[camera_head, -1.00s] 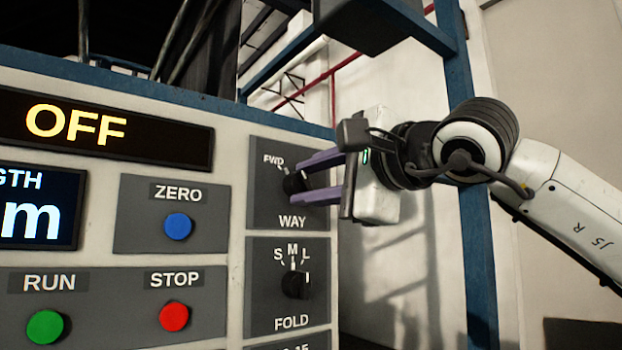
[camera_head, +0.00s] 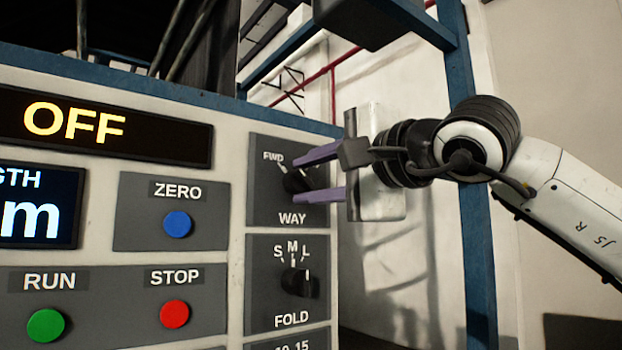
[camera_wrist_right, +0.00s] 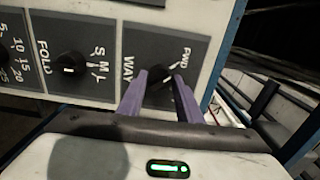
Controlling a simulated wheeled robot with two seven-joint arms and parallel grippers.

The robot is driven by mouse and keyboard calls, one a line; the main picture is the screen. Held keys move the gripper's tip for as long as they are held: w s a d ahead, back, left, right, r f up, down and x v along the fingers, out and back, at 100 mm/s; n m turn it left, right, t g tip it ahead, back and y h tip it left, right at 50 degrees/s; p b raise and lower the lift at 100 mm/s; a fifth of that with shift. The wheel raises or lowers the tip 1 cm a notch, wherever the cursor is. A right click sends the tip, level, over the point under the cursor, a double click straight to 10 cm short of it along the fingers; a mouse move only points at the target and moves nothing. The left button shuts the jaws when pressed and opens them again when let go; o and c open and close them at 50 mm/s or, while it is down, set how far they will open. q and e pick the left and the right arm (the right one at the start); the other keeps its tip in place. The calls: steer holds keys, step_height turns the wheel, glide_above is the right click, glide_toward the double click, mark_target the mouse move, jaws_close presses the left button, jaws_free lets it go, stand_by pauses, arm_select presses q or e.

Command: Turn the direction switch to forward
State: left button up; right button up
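The direction switch, a black round knob (camera_head: 294,182) marked WAY with a FWD label at its upper left, is on a dark plate on the control panel. It also shows in the right wrist view (camera_wrist_right: 159,86). My right gripper (camera_head: 297,180) comes in from the right, its two purple fingers around the knob, one above and one below. In the wrist view the fingers (camera_wrist_right: 160,78) flank the knob closely and appear shut on it. The fingers partly hide the knob, and I cannot read its pointer clearly. My left gripper is not in view.
The FOLD knob (camera_head: 299,283) is just below. Blue ZERO (camera_head: 178,224), green RUN (camera_head: 46,326) and red STOP (camera_head: 175,314) buttons are to the left, under the OFF display (camera_head: 110,128). A blue post (camera_head: 478,250) stands behind my right arm.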

steer(key=o, duration=0.3)
steer(key=shift+o, duration=0.2)
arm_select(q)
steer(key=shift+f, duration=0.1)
arm_select(e)
steer(key=shift+s, duration=0.1)
arm_select(q)
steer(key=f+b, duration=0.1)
steer(key=b, duration=0.1)
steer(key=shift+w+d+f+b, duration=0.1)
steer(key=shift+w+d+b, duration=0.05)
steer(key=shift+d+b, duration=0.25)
arm_select(e)
steer(key=v, duration=1)
